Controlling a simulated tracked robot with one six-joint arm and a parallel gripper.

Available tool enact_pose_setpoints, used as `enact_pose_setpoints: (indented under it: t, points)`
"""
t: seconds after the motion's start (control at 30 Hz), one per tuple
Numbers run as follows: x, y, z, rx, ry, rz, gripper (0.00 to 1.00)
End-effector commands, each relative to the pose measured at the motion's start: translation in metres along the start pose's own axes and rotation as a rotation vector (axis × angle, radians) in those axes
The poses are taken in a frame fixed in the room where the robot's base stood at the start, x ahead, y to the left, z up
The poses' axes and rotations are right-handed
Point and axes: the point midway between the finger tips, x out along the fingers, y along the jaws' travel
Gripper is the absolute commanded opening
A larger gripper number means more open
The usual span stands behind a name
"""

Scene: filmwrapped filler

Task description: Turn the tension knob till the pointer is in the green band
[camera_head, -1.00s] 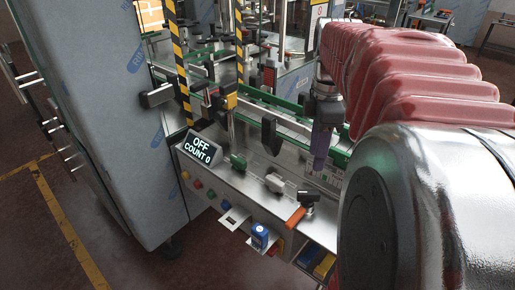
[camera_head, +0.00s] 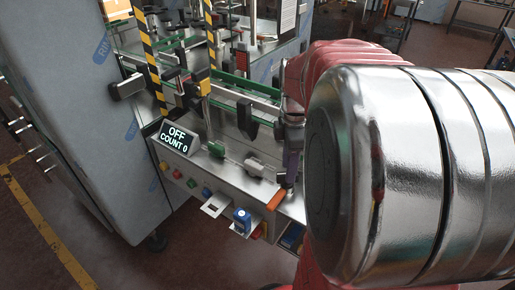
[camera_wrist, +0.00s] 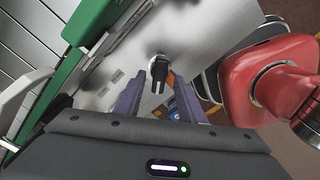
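In the wrist view a black knob (camera_wrist: 160,75) on a pale round base stands up from the steel machine deck. I cannot tell for sure that it is the tension knob. My gripper (camera_wrist: 160,83) is open, its two purple fingers on either side of the knob with gaps showing. No pointer or green band can be made out in either view.
A display (camera_head: 177,138) reads OFF, COUNT 0. A green-edged conveyor (camera_head: 245,92) runs behind the deck. A tall grey cabinet (camera_head: 80,110) is at left. My arm covers the right side.

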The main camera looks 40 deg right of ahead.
Motion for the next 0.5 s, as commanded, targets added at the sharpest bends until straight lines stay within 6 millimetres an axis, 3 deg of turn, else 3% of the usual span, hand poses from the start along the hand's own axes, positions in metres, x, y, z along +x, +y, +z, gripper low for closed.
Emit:
enact_pose_setpoints:
  t: [0.2, 0.5]
  points:
    - [0.023, 0.0, 0.0, 0.0, 0.0, -0.001, 0.36]
    - [0.027, 0.0, 0.0, -0.001, 0.0, 0.0, 0.36]
